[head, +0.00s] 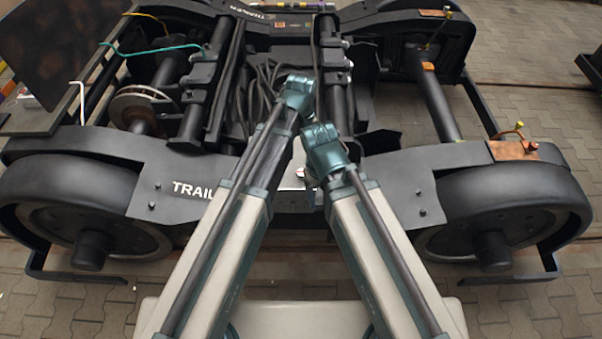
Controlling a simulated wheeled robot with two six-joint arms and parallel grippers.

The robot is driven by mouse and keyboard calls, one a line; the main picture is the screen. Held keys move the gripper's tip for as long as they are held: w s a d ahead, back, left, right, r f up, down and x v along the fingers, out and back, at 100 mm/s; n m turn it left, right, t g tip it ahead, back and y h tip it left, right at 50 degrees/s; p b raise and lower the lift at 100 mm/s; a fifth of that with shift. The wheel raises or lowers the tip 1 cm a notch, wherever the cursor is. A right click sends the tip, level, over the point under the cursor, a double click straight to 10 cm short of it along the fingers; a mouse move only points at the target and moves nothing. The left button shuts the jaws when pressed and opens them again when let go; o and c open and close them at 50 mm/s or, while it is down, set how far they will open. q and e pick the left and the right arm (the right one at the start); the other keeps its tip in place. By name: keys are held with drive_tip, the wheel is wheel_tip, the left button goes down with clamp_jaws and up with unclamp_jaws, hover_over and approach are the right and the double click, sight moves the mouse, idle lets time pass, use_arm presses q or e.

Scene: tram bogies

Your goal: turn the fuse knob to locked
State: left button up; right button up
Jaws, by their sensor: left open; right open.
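I cannot make out the fuse knob in the head view; it may be hidden behind my arms or too small to tell. A pale metal box (291,181) shows partly between my two forearms, at the middle of the bogie's near side. My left gripper (299,88) is over the dark cables in the middle of the bogie, beyond that box. My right gripper (319,135) is nearer, just right of the box. Both are open, with their fingers largely hidden by the wrists, and I see nothing held in either.
The dark bogie frame (400,190) spans the view, with a large wheel (500,215) at right and another (80,205) at left. Black cables (262,95) and upright bars crowd the middle. An orange-brown plate (513,150) sits above the right wheel.

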sight(301, 172)
use_arm(q)
wheel_tip(301, 172, down, 10)
drive_tip(key=b, duration=0.9)
drive_tip(key=shift+f, duration=0.2)
drive_tip(key=shift+r, duration=0.1)
drive_tip(key=shift+c, duration=0.2)
clamp_jaws()
